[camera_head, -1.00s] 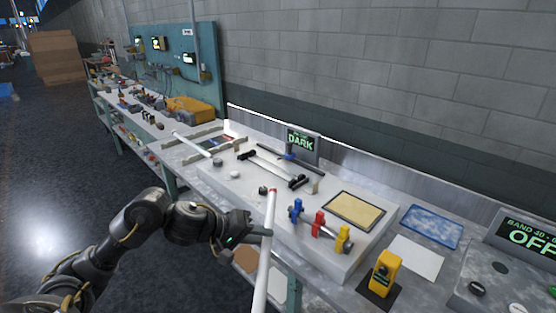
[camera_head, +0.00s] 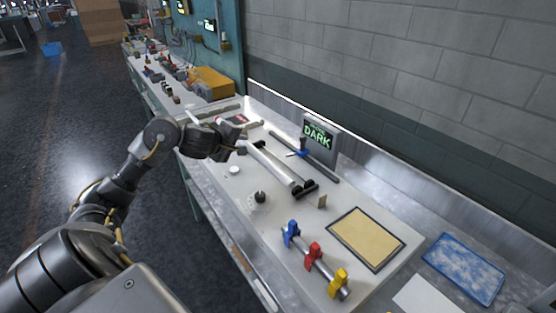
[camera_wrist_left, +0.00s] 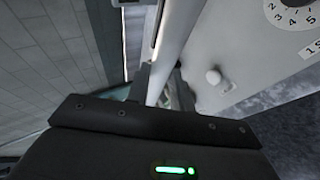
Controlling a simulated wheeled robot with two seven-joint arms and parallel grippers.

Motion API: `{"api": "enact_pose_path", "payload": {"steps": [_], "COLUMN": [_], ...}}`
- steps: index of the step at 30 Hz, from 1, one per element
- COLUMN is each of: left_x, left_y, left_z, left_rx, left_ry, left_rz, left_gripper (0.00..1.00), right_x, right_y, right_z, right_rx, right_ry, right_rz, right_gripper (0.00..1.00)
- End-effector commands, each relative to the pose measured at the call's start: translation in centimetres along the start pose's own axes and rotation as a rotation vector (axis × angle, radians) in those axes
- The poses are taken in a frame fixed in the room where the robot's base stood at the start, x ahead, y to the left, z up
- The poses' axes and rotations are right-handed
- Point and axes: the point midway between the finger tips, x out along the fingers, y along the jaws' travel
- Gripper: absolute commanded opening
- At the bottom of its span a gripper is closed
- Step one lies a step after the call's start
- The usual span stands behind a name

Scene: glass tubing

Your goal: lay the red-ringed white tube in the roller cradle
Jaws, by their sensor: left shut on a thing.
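My left gripper (camera_head: 232,138) is shut on the white tube (camera_head: 270,165), near the tube's far left end. The tube runs from the gripper along the roller cradle (camera_head: 304,190), toward its black rollers at the near right end. I cannot tell whether the tube rests on the rollers or is just above them. In the left wrist view the tube (camera_wrist_left: 178,35) extends up and away from between the fingers (camera_wrist_left: 150,85). My right gripper is not in view.
A clamp rail with blue, red and yellow clamps (camera_head: 314,257) and a framed tan pad (camera_head: 366,238) lie in front. A dark knob (camera_head: 260,197) and a white knob (camera_head: 235,170) stand left of the cradle. A sign reading DARK (camera_head: 319,137) stands behind.

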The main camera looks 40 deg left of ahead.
Motion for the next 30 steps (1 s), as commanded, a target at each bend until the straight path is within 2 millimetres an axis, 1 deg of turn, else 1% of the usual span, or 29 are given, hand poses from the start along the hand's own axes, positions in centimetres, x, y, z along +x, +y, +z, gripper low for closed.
{"api": "enact_pose_path", "payload": {"steps": [2, 5, 6, 11, 12, 15, 18, 21, 27, 30], "left_x": [1.4, 3.9, 5.0, 9.5, 10.6, 12.7, 14.2, 15.1, 15.6, 16.5], "left_y": [0.1, 0.5, 0.7, 1.4, 0.8, 0.2, -0.2, -0.4, -0.6, -1.0], "left_z": [0.4, 1.0, 1.2, 2.2, 2.5, 3.0, 3.4, 3.6, 3.8, 4.0], "left_rx": [-0.005, -0.007, -0.006, -0.003, -0.002, 0.000, 0.002, 0.001, 0.003, 0.002], "left_ry": [-0.002, -0.005, -0.004, -0.003, -0.003, -0.004, -0.001, -0.003, -0.003, -0.003], "left_rz": [0.000, 0.001, 0.001, -0.002, -0.004, -0.003, -0.001, -0.001, 0.000, -0.002], "left_gripper": [0.00, 0.00, 0.00, 0.00, 0.00, 0.00, 0.00, 0.00, 0.00, 0.00], "right_x": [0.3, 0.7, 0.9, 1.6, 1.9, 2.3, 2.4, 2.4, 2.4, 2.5], "right_y": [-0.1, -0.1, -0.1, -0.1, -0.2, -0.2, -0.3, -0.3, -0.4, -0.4], "right_z": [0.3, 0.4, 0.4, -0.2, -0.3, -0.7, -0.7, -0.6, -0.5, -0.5], "right_rx": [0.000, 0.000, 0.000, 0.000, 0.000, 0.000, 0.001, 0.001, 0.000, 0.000], "right_ry": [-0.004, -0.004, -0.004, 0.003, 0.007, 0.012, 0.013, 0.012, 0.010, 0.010], "right_rz": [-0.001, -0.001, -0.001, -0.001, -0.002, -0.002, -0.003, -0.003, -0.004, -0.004], "right_gripper": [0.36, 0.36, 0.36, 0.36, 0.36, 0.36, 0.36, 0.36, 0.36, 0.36]}}
